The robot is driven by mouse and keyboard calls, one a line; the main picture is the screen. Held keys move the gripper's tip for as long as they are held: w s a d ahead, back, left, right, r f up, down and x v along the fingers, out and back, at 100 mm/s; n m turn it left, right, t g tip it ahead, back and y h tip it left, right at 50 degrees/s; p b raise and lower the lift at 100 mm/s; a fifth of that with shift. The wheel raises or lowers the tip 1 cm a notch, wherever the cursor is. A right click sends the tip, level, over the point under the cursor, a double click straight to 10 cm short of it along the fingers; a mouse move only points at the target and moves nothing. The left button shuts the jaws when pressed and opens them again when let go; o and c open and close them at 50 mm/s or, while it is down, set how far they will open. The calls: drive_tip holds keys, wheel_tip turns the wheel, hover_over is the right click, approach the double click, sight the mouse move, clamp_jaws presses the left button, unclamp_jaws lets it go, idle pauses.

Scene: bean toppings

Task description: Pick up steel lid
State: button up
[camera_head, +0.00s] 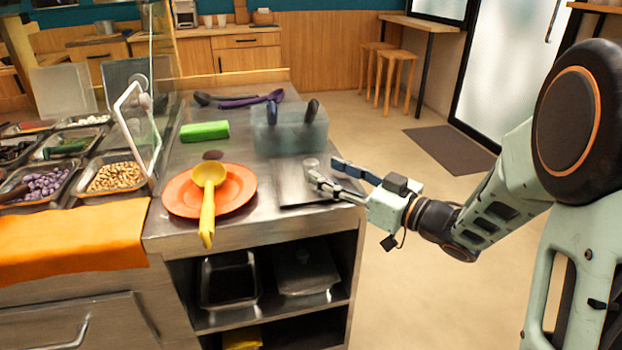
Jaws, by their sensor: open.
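A flat steel lid (291,186) lies on the counter, right of the orange plate, near the counter's right edge. A small round knob (311,163) stands up from it. My gripper (325,172) reaches in from the right, low over the lid's right part. Its fingers are apart, with the tips close to the knob. I cannot tell whether they touch it. The gripper hides the right part of the lid.
An orange plate (240,190) holds a yellow ladle (208,205). A translucent bin (290,136) with dark-handled utensils stands behind the lid. A green block (205,131) and purple utensils (240,101) lie further back. Trays of toppings (113,178) are at left.

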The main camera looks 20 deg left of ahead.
sight(316, 165)
drive_tip(key=a, duration=0.1)
drive_tip(key=a+b, duration=0.1)
drive_tip(key=w+a+r, duration=0.1)
drive_tip(key=a, duration=0.1)
drive_tip(key=shift+a, duration=0.1)
drive_tip(key=shift+w+a, duration=0.25)
drive_tip(key=shift+a, duration=0.15)
drive_tip(key=shift+r, duration=0.1)
clamp_jaws()
